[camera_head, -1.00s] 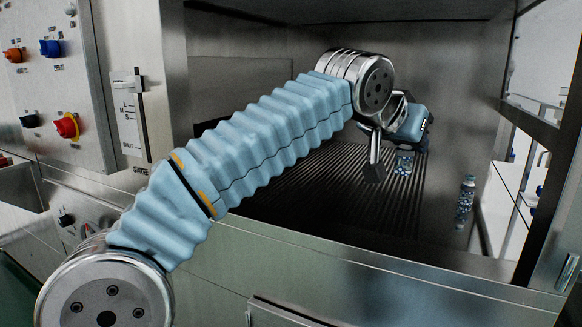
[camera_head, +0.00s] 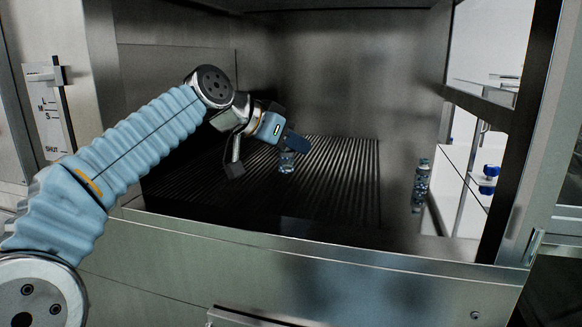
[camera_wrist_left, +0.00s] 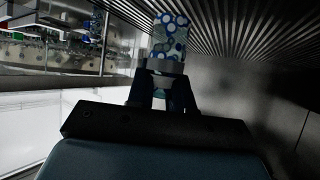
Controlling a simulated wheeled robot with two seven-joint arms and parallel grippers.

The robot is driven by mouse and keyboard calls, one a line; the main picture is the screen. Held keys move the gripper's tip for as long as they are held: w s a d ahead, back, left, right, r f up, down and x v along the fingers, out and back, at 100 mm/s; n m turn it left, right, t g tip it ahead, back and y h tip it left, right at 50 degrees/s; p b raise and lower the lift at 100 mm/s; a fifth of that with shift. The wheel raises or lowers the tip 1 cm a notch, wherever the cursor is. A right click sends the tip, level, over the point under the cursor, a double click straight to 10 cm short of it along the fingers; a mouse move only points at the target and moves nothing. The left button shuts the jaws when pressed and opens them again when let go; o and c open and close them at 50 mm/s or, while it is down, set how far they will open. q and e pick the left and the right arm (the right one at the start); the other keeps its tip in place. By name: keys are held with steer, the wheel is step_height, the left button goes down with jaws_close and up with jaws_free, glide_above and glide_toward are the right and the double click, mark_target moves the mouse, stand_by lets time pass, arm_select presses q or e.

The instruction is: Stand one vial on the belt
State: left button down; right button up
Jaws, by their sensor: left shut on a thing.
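My left gripper (camera_head: 286,148) is over the dark ribbed belt (camera_head: 335,190) inside the metal chamber. It is shut on a clear vial with blue spots (camera_head: 287,162), whose lower end points down at the belt. The gap between vial and belt is too small to judge. In the left wrist view, the gripper (camera_wrist_left: 162,78) grips one end of the vial (camera_wrist_left: 170,38), with the belt ribs (camera_wrist_left: 235,30) beyond. A second vial (camera_head: 422,180) stands upright to the right of the belt. My right gripper is not in view.
A steel front ledge (camera_head: 290,232) runs along the chamber opening. A dark door post (camera_head: 527,130) stands at the right. Beyond a side opening are blue-capped items (camera_head: 488,180). The belt's right part is clear.

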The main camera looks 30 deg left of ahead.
arm_select(q)
steer(key=f, duration=0.1)
steer(key=w+f, duration=0.1)
steer(key=f, duration=0.1)
steer(key=a+f, duration=0.1)
steer(key=shift+w+a+f+b, duration=0.1)
steer(key=shift+w+f+b, duration=0.2)
steer(key=shift+b, duration=0.1)
steer(key=shift+f, duration=0.3)
steer(key=shift+f, duration=0.15)
steer(key=c, duration=1)
jaws_free()
steer(key=shift+s+r, duration=0.1)
steer(key=shift+r, duration=0.2)
steer(key=v, duration=1.1)
steer(key=shift+s+a+r, duration=0.1)
steer(key=shift+s+r, duration=0.05)
steer(key=shift+s, duration=0.2)
